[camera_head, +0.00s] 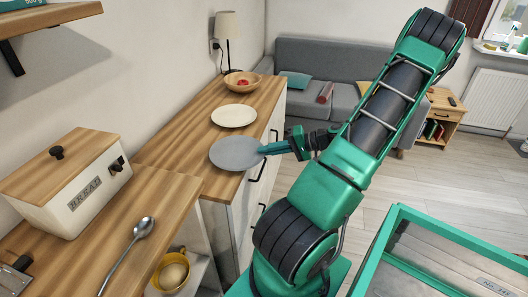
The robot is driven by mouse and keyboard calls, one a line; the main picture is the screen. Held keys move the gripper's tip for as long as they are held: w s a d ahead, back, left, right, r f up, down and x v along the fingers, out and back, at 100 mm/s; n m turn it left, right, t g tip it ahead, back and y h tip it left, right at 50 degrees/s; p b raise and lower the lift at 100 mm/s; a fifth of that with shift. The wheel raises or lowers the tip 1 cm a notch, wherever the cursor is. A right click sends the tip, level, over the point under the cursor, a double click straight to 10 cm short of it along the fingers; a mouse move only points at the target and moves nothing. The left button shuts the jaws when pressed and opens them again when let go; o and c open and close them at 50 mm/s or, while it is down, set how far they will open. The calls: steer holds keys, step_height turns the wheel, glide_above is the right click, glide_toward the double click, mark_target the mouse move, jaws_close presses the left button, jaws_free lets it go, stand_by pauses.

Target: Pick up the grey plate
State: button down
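The grey plate (234,153) is at the front right edge of the wooden counter, and its right side reaches past that edge in the picture. I cannot tell whether it rests on the counter or is slightly raised. My gripper (264,149) comes in from the right, with its green fingertips at the plate's right rim. The fingers look close together, but the gap between them is too small to see, so I cannot tell whether they are shut on the rim.
A cream plate (234,115) and a wooden bowl (242,84) with red contents stand farther back on the counter (170,147). A bread box (68,180), a spoon (127,250) and a yellow cup (170,273) are nearer, at left. Open floor lies right of the counter.

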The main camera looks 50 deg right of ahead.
steer(key=c, duration=1.9)
jaws_free()
steer(key=shift+a, duration=0.1)
steer(key=shift+o, duration=0.2)
steer(key=v, duration=1)
steer(key=shift+s+r, duration=0.15)
steer(key=shift+s, duration=0.05)
steer(key=shift+c, duration=0.2)
